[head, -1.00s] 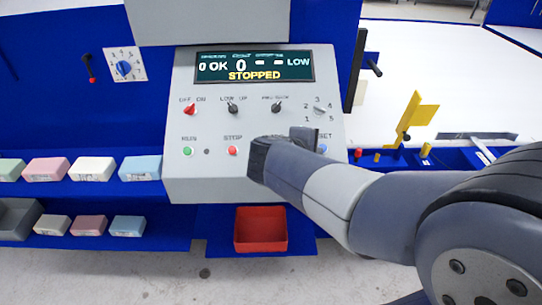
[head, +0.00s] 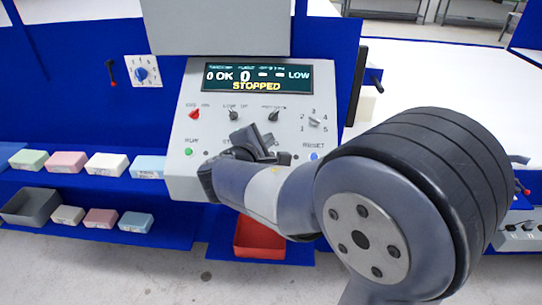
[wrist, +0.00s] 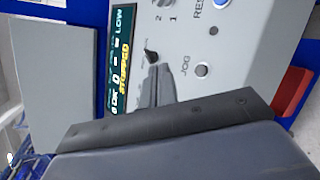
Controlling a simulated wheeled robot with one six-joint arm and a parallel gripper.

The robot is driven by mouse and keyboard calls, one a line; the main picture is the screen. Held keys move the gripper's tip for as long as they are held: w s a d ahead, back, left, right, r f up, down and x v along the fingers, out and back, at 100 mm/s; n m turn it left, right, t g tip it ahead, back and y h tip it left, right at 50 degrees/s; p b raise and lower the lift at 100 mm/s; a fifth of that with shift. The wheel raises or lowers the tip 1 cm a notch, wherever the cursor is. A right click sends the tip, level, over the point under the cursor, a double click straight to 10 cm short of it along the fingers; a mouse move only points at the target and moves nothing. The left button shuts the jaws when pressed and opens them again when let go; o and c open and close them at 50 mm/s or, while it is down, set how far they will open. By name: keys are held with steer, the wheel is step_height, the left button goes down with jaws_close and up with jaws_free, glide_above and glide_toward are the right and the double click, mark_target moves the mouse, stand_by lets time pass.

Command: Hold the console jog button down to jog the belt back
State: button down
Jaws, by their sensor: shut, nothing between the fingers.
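The grey console (head: 186,130) has a screen (head: 258,76) reading STOPPED. The jog button (wrist: 202,70), a small pale round button beside the JOG label, shows in the wrist view, to the right of my fingers. In the head view my gripper and arm hide it. My gripper (head: 250,142) is shut and empty in front of the console's lower middle. In the wrist view its fingertips (wrist: 158,72) are close to a black selector knob (wrist: 151,54) and apart from the jog button. Whether the fingers touch the panel I cannot tell.
Switches and a red knob (head: 194,115) line the panel above the buttons. The green RUN button (head: 188,152) and blue RESET button (head: 314,156) are on the lower row. A red bin (head: 258,240) is below the console. Foam blocks (head: 107,163) lie on shelves at left.

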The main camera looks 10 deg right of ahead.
steer(key=w+f+b, duration=0.1)
steer(key=f, duration=0.1)
steer(key=w+f+b, duration=0.1)
steer(key=f+b, duration=0.1)
steer(key=w+d+f+b, duration=0.1)
steer(key=f, duration=0.1)
steer(key=shift+w+f, duration=0.15)
steer(key=shift+w, duration=0.05)
steer(key=shift+w+d+f+b, duration=0.15)
steer(key=shift+w+f+b, duration=0.25)
steer(key=shift+b, duration=0.2)
stand_by(1.4)
steer(key=shift+w+d+f+b, duration=0.15)
steer(key=shift+f+b, duration=0.2)
steer(key=shift+b, duration=0.25)
